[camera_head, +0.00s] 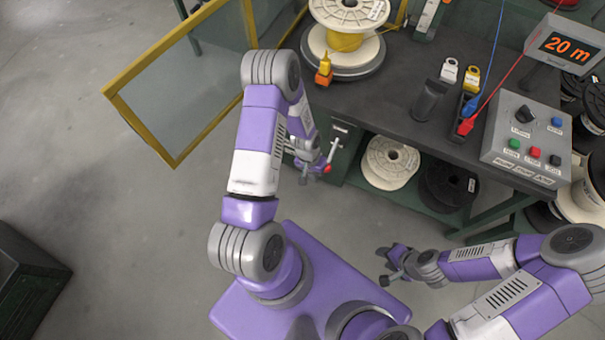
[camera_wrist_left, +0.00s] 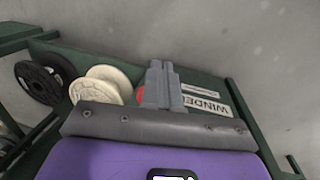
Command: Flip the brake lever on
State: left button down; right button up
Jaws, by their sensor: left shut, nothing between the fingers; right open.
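The brake lever (camera_head: 333,148) is a pale grey bar at the front of the workbench, left of the white spool. A red knob (camera_head: 327,169) shows at its lower end. My left gripper (camera_head: 318,168) is beside the red knob, with its fingers shut and empty. In the left wrist view the shut fingers (camera_wrist_left: 161,82) point away, with a red round part (camera_wrist_left: 140,95) just left of them, partly hidden. I cannot tell whether they touch. My right gripper (camera_head: 383,266) is open and empty, low in front of the bench.
The workbench (camera_head: 400,125) carries a large spool (camera_head: 350,15), a control box (camera_head: 528,143) and a "20 m" display (camera_head: 568,47). A yellow-framed clear gate (camera_head: 180,90) stands open at left. A white spool (camera_head: 390,162) and black spool (camera_head: 447,187) sit underneath. A "WINDER" label (camera_wrist_left: 206,103) faces the wrist camera.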

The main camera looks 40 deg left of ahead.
pick_arm(q)
jog(key=s+r+p, duration=0.2)
jog(key=s+r, duration=0.3)
jog(key=s, duration=0.1)
jog(key=shift+r, duration=0.25)
